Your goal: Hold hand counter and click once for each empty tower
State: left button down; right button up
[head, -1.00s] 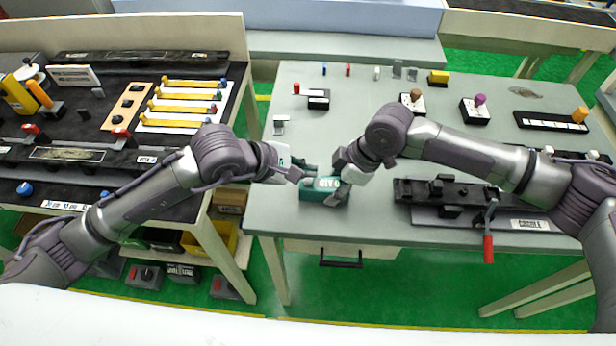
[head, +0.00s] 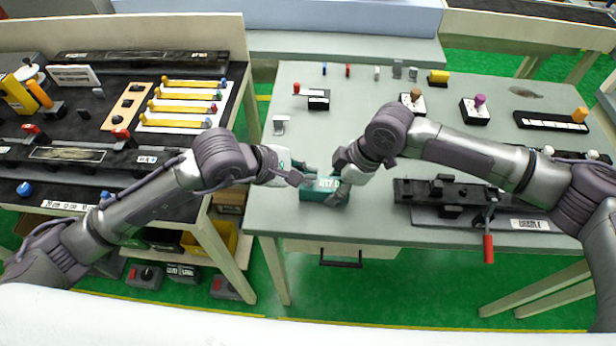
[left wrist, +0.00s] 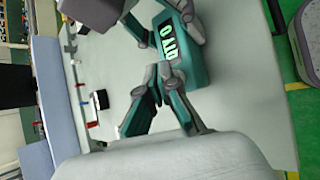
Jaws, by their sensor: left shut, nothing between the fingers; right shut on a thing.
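The hand counter, a teal box (head: 318,195) with a lit display, is held just above or at the near left part of the grey table; contact with the table is unclear. My right gripper (head: 338,182) is shut on its right side. My left gripper (head: 312,176) is shut and empty, its fingertips close over the counter's left top. In the left wrist view the counter (left wrist: 192,65) shows green digits too blurred to read surely, with my left fingertips (left wrist: 162,75) beside its display. Touch cannot be told. I cannot identify which items are the towers.
The grey table (head: 300,110) bears small blue, red and white pegs at the back and a black fixture with a red handle (head: 488,248) at right. A dark bench (head: 100,80) with yellow bars (head: 185,109) stands left. The table middle is mostly clear.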

pick_arm(q)
jog(key=shift+f, duration=0.5)
jog(key=shift+r, duration=0.1)
dwell(0.5)
jog(key=shift+r, duration=0.85)
jog(key=shift+r, duration=2.5)
pick_arm(e)
jog(key=o, duration=1.3)
